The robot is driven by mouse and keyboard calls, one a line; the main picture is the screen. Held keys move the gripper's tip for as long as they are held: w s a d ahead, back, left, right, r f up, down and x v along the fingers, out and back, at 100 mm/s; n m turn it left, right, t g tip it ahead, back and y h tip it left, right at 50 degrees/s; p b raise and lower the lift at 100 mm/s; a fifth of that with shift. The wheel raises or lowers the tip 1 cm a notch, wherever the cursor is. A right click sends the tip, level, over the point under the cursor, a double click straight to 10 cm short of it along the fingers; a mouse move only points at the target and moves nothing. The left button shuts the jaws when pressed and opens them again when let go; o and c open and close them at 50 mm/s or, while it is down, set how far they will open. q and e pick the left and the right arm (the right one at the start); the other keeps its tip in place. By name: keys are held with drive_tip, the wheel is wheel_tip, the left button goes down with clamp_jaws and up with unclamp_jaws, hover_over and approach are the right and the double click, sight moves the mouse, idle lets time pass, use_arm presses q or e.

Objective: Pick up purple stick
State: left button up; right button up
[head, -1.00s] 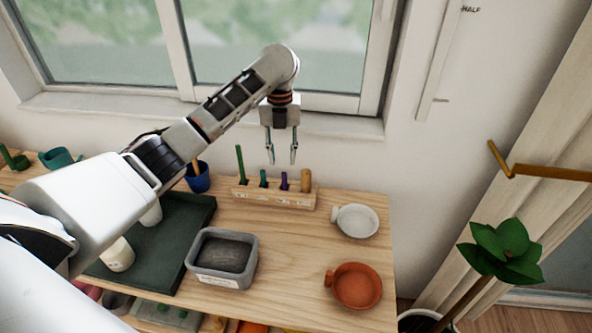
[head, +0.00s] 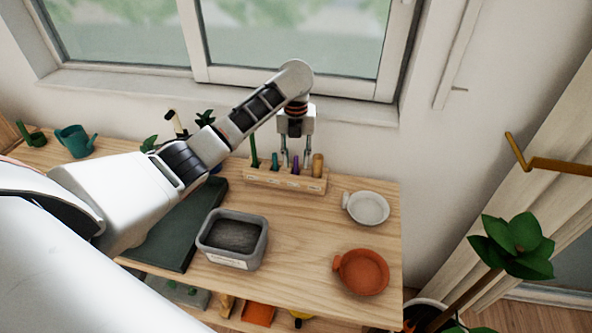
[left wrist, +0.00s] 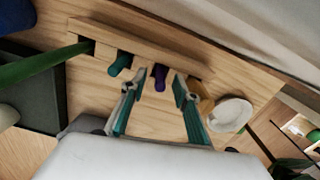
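The purple stick (head: 296,168) stands in a light wooden rack (head: 260,177) on the table, between a teal stick (head: 274,162) and a tan wooden one (head: 317,164). A taller green stick (head: 254,150) stands at the rack's left end. My left gripper (head: 296,165) is open and points down at the rack, close to the purple stick. In the left wrist view the purple stick (left wrist: 160,77) shows between the two spread fingers (left wrist: 154,88). I cannot tell how deep the fingers reach. My right gripper is not in view.
A grey bin (head: 262,245), a white dish (head: 367,208) and a terracotta dish (head: 361,272) stand in front of the rack. A dark green tray (head: 172,238) lies to the left. The window wall is close behind the rack. A plant (head: 512,246) stands right.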

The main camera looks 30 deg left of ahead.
use_arm(q)
clamp_jaws()
drive_tip(key=shift+r, duration=0.1)
